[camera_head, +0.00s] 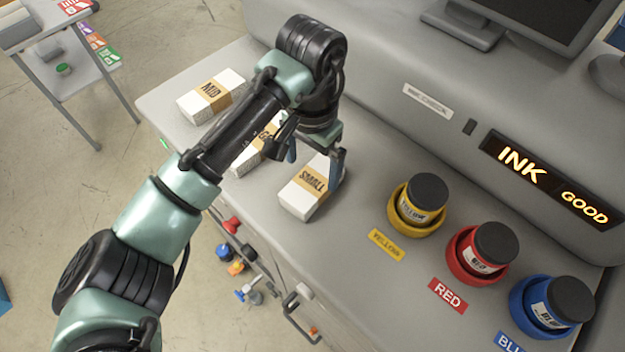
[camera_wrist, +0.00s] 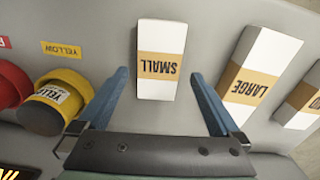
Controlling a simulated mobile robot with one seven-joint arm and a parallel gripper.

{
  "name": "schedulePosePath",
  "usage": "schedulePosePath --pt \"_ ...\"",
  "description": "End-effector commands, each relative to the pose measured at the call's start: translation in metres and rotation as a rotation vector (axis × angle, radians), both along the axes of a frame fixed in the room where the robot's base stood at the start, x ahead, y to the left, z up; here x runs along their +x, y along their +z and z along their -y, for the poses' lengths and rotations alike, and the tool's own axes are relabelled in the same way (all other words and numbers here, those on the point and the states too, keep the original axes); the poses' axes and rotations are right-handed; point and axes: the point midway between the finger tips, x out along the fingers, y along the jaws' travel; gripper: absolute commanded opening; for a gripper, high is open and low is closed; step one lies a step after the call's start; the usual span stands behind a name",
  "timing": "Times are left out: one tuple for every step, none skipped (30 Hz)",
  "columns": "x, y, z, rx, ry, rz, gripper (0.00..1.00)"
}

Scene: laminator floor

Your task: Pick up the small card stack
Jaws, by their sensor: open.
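The small card stack (camera_head: 309,187) is a white block with a tan band reading SMALL. It lies flat on the grey machine counter, between the other stacks and the yellow ink pot. In the wrist view the small card stack (camera_wrist: 157,92) lies at the middle, beyond and between my fingers. My gripper (camera_head: 314,165) is open and empty, above the far end of the stack in the head view. In the wrist view my gripper (camera_wrist: 160,92) has one blue finger on each side of the stack's line. I cannot tell the exact height gap.
The large stack (camera_wrist: 255,82) lies close beside my gripper's right finger in the wrist view; my arm partly hides it in the head view. The mid stack (camera_head: 205,98) lies farther left. Yellow (camera_head: 413,208), red (camera_head: 480,255) and blue (camera_head: 550,305) ink pots stand to the right.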

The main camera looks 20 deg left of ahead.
Motion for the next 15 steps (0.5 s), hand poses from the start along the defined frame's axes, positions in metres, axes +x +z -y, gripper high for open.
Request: schedulePosePath --pt "0.000 -0.002 0.000 0.000 0.001 0.000 1.00" --pt "0.000 -0.003 0.000 -0.001 0.001 -0.001 1.00" --pt "-0.001 -0.006 0.000 0.000 0.001 -0.002 1.00" --pt "-0.001 -0.008 0.000 0.000 0.001 -0.002 1.00" --pt "-0.002 -0.011 0.000 -0.001 0.001 -0.003 1.00" --pt "-0.002 -0.016 0.001 -0.001 0.001 -0.003 1.00" --pt "-0.003 -0.019 0.001 -0.001 0.001 -0.004 1.00" --pt "-0.003 -0.024 0.001 -0.001 0.001 -0.003 1.00" --pt "-0.003 -0.029 0.001 0.000 0.001 -0.003 1.00" --pt "-0.003 -0.034 0.001 0.000 0.001 -0.004 1.00" --pt "-0.003 -0.039 0.001 0.000 0.001 -0.002 1.00" --pt "-0.003 -0.044 0.001 0.000 0.001 -0.003 1.00" --pt "-0.003 -0.047 0.001 -0.001 0.001 -0.001 1.00" --pt "-0.003 -0.050 0.001 0.000 0.001 -0.002 1.00" --pt "-0.003 -0.053 0.001 0.000 0.001 -0.002 1.00"
